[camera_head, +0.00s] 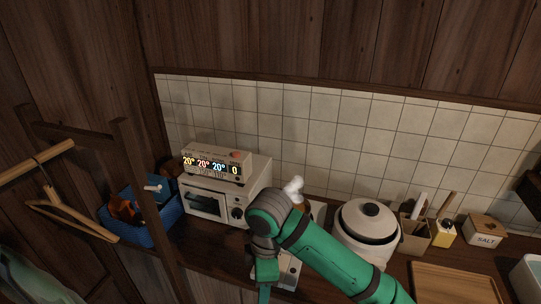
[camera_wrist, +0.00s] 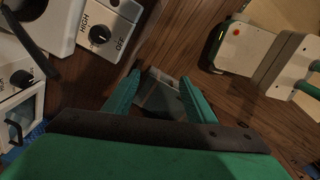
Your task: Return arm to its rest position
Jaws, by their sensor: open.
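My arm (camera_head: 335,258) is green with a dark grey joint and reaches in from the lower right over the wooden counter. Its forearm bends downward in front of the counter appliances. In the wrist view my gripper (camera_wrist: 158,82) has two green fingers spread apart. A small grey thing shows between and beyond the fingers; I cannot tell what it is, and nothing is visibly held. The fingertips are hidden in the head view.
A toaster oven (camera_head: 215,203) with a lit display box (camera_head: 217,163) stands left of my arm. A rice cooker (camera_head: 367,230), a utensil holder (camera_head: 414,234), a salt box (camera_head: 485,229) and a cutting board (camera_head: 455,284) are to the right. A blue bin (camera_head: 152,232) and wooden rack stand left.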

